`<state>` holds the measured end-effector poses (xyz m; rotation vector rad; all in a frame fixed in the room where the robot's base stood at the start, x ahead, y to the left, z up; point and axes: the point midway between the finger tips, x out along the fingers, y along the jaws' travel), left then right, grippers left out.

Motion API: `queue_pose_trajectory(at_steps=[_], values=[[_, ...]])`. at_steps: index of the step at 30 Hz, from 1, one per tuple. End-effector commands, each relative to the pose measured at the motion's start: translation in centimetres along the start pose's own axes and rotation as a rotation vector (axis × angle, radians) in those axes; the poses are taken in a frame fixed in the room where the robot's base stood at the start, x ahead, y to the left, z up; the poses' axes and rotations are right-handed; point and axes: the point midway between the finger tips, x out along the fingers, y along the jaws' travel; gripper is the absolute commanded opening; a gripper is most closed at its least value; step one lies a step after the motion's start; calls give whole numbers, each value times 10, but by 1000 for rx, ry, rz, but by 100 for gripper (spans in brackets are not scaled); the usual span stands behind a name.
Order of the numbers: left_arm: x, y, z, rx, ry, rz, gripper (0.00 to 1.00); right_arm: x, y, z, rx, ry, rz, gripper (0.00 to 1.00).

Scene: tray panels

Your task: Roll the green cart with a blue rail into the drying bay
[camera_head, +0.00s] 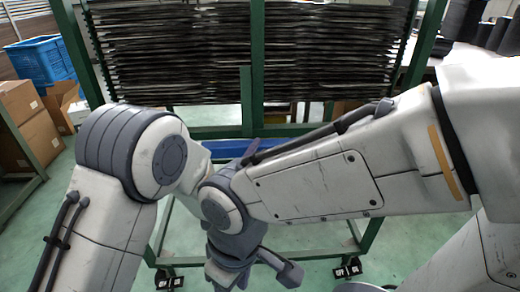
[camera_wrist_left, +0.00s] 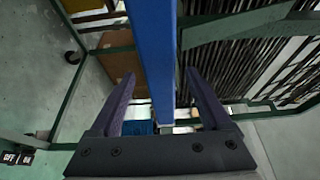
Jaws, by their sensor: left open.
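The green cart (camera_head: 246,95) stands in front of me, its frame loaded with a stack of thin dark trays (camera_head: 330,50). Its blue rail (camera_head: 290,129) crosses the front, partly hidden by my arms. In the left wrist view the blue rail (camera_wrist_left: 158,60) runs between the two fingers of my left gripper (camera_wrist_left: 159,78). The gripper is open, with a gap visible on each side of the rail. In the head view only a purple finger (camera_head: 250,152) shows near the rail. My right arm's wrist hangs low at the bottom; its fingers cannot be made out.
Casters (camera_head: 347,270) show under the cart's front corners. A blue crate (camera_head: 42,62) and cardboard boxes (camera_head: 28,120) stand at the left, near another green frame (camera_head: 22,150). Black round stacks (camera_head: 463,18) are at the back right. Green floor is visible around the cart.

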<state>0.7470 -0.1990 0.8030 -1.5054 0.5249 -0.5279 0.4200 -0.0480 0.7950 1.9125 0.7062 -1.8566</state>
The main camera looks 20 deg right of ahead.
Motion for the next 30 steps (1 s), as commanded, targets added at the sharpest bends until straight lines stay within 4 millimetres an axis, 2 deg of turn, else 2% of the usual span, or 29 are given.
queue_pose_trajectory(at_steps=[3, 9, 19, 20, 24, 26, 30], values=[[21, 0, 0, 0, 0, -2, 81, 1, 0, 0, 0, 0, 0, 50], [40, 0, 0, -1, 0, 0, 81, 2, 0, 0, 0, 0, 0, 50], [43, 1, 0, -1, 0, 2, 81, 2, 0, 0, 0, 0, 0, 50], [43, 1, 0, -1, 0, 2, 74, 2, 0, 0, 0, 0, 0, 50], [43, 0, 0, -1, 0, 2, 20, 2, 0, 0, 0, 0, 0, 50], [43, 1, 0, -1, 0, 2, 0, 2, 0, 0, 0, 0, 0, 50], [43, 1, 0, -1, 0, 2, 0, 2, 0, 0, 0, 0, 0, 50]])
